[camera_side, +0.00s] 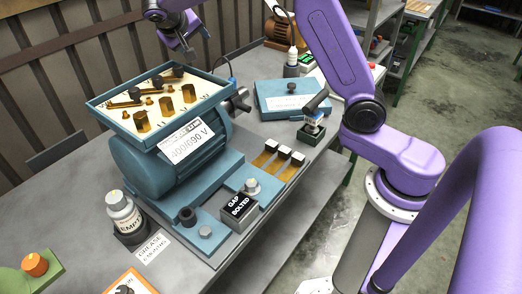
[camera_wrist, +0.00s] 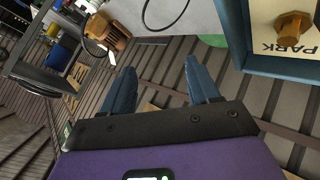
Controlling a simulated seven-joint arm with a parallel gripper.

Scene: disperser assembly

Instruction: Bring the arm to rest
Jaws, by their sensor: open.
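My gripper (camera_side: 188,52) hangs above the back of the blue motor (camera_side: 150,165) in the side view, near the far edge of its open terminal box (camera_side: 112,114). In the wrist view, my gripper's two blue-grey fingers (camera_wrist: 157,75) stand wide apart with nothing between them. The gripper is open and empty, apart from the box. The purple arm reaches over from the right; its middle links pass out of the top of the side view.
The terminal box holds several brass posts (camera_side: 167,106). A blue lid (camera_side: 285,100) lies on the bench behind the motor. A white bottle labelled EMPTY (camera_side: 124,215) stands at the front left. A block marked GAP BOLTED (camera_side: 239,207) sits beside the motor. The box corner also shows in the wrist view (camera_wrist: 238,45).

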